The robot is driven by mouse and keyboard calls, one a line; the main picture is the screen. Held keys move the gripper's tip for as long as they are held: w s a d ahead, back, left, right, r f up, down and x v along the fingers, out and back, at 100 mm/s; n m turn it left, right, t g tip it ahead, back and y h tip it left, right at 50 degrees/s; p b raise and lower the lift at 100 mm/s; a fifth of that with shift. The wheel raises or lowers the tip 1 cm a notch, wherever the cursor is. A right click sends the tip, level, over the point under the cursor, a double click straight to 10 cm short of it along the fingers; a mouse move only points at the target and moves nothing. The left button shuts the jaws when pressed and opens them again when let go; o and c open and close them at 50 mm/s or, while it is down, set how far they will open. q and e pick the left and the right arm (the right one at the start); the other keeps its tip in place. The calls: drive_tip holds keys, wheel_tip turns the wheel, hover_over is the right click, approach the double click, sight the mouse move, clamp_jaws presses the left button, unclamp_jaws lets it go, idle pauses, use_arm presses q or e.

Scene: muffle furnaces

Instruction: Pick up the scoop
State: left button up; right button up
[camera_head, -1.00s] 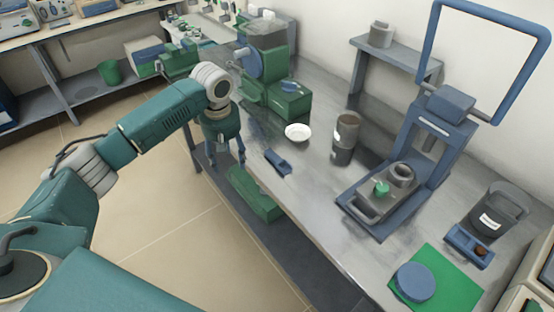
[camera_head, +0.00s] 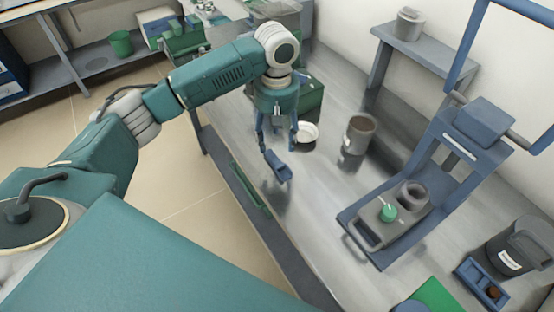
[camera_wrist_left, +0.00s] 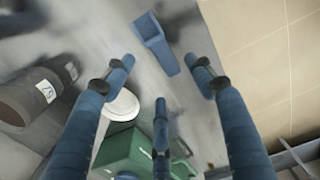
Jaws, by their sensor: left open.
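The scoop is a small blue piece (camera_head: 279,170) lying on the grey bench near its front edge. My left gripper (camera_head: 279,146) hangs pointing down over the bench, just behind the scoop in the head view. Its blue fingers (camera_wrist_left: 160,78) are spread with nothing between them. In the head view the fingertips overlap the scoop's far end; whether they touch it I cannot tell. My right gripper is not in view.
A white dish (camera_head: 308,132) and a brown jar (camera_head: 357,136) stand near the gripper. A green box (camera_head: 311,98) is behind it. A blue-framed device (camera_head: 385,228) with a grey vessel is to the right. The bench between scoop and device is clear.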

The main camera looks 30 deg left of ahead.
sight(276, 157)
use_arm(q)
drive_tip(key=shift+f, duration=0.75)
wheel_tip(276, 157, down, 5)
drive_tip(key=shift+a+p, duration=0.15)
drive_tip(key=shift+p, duration=0.25)
drive_tip(key=shift+f, duration=0.1)
drive_tip(key=shift+c, duration=0.2)
drive_tip(key=c, duration=1)
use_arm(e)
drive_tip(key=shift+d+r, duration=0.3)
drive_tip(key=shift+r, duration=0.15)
